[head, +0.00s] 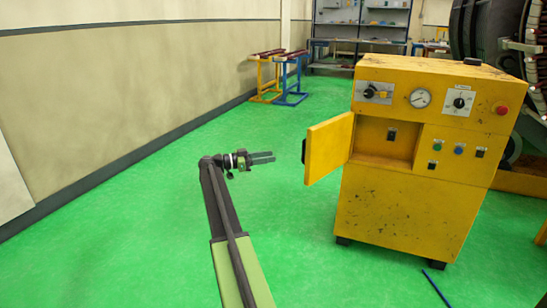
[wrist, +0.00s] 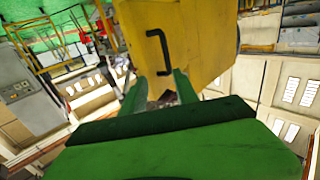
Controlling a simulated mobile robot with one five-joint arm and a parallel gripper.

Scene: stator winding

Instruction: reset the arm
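My arm (head: 225,215) reaches forward from the bottom of the head view over the green floor. My gripper (head: 273,157) points right, toward the open door (head: 329,149) of the yellow cabinet (head: 405,215), with a gap between them. In the wrist view the two green fingers of my gripper (wrist: 160,88) stand apart with nothing held between them. Beyond them is a yellow panel, which appears to be the door (wrist: 195,45), with a black handle (wrist: 158,50). The handle is not touched by the fingers.
The cabinet front carries a gauge (head: 419,98), knobs and a red button (head: 502,110). Yellow and blue stands (head: 290,82) are farther back near the left wall (head: 130,85). A blue rod (head: 437,288) lies on the floor. The floor left of my arm is clear.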

